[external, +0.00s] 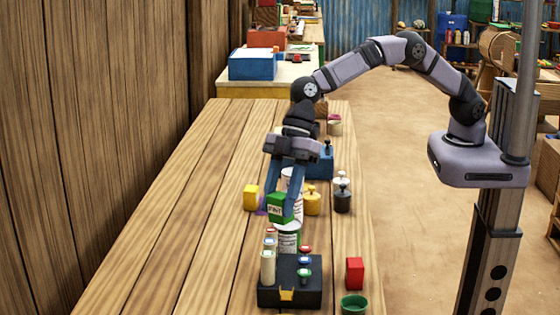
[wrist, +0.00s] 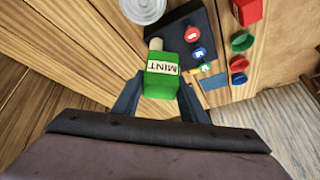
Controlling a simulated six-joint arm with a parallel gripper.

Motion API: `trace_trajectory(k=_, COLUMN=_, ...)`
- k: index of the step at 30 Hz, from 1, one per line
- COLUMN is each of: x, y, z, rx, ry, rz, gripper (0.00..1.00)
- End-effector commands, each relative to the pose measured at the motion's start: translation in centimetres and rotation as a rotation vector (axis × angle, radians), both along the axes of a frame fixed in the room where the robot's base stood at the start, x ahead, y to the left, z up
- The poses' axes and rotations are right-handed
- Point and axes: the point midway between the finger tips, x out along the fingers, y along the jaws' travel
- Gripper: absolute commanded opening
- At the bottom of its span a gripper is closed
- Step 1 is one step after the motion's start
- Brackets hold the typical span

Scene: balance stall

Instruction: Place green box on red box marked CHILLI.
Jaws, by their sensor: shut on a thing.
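The green box (external: 278,207) is held between the blue fingers of my gripper (external: 281,212), above the table. In the wrist view the green box (wrist: 161,83) shows a MINT label, with a finger of my gripper (wrist: 160,100) on each side. A red box (external: 355,273) stands on the table at the right, near the front edge, apart from the green box. The red box (wrist: 247,10) also shows at the top of the wrist view, cut by the frame. I cannot read any CHILLI marking on it.
A dark rack (external: 290,284) with several capped vials stands left of the red box. A green cup (external: 354,304) is in front of the red box. White cans (external: 287,238), a yellow box (external: 251,197) and weights (external: 342,194) stand near my gripper. The table's left side is clear.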

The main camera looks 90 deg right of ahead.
Motion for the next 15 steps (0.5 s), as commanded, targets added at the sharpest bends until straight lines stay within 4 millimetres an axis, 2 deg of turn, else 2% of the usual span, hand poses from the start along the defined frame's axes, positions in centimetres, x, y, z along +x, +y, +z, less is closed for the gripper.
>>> trace_trajectory(k=5, x=-3.9, y=1.3, z=0.8, rx=-0.010, ry=-0.022, rz=0.225, gripper=0.15)
trace_trajectory(k=15, x=-13.1, y=4.1, z=2.0, rx=-0.015, ry=-0.070, rz=0.753, gripper=0.15)
